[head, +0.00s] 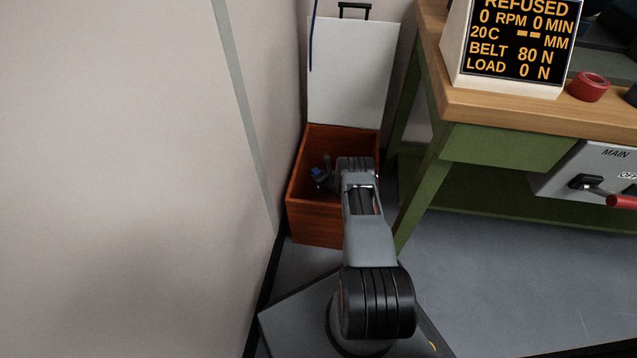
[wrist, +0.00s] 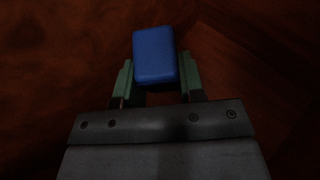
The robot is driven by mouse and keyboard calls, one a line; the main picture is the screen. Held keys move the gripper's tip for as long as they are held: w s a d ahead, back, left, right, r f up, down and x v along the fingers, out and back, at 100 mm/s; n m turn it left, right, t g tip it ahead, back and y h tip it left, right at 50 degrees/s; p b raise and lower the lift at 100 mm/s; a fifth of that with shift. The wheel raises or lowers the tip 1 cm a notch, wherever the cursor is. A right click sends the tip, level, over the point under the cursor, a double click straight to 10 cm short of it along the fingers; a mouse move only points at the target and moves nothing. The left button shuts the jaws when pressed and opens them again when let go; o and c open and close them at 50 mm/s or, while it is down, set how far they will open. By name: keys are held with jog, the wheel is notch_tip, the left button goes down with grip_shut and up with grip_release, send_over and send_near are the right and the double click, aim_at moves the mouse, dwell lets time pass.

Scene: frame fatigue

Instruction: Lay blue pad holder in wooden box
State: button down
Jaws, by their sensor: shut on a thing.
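The wooden box (head: 317,224) stands open on the floor between the wall and the workbench. My arm reaches over its near right side, and my gripper (head: 318,178) is down inside it. A small blue thing, the blue pad holder (head: 316,171), shows at the gripper's end in the head view. In the wrist view my gripper (wrist: 155,88) is shut on the blue pad holder (wrist: 155,55), with a green finger on each side. Dark reddish wood lies behind it. I cannot tell whether the holder touches the box floor.
A white panel (head: 350,72) stands upright at the back of the box. The green-legged workbench (head: 540,112) is close on the right, with a display (head: 515,45) and a red round thing (head: 589,87) on top. The wall (head: 150,180) is close on the left.

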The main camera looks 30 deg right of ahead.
jog(key=shift+f+b, duration=0.35)
jog(key=shift+f, duration=0.75)
jog(key=shift+f+b, duration=0.65)
jog(key=shift+b, duration=0.15)
jog(key=c, duration=0.7)
grip_release()
jog(key=shift+c, duration=0.2)
jog(key=shift+r, duration=0.1)
jog(key=shift+r+p, duration=0.35)
jog(key=shift+p, duration=0.2)
jog(key=p+v, duration=0.4)
jog(key=v, duration=0.3)
jog(key=shift+s+r+p, duration=0.2)
jog(key=shift+r+p, duration=0.05)
jog(key=shift+p, duration=0.1)
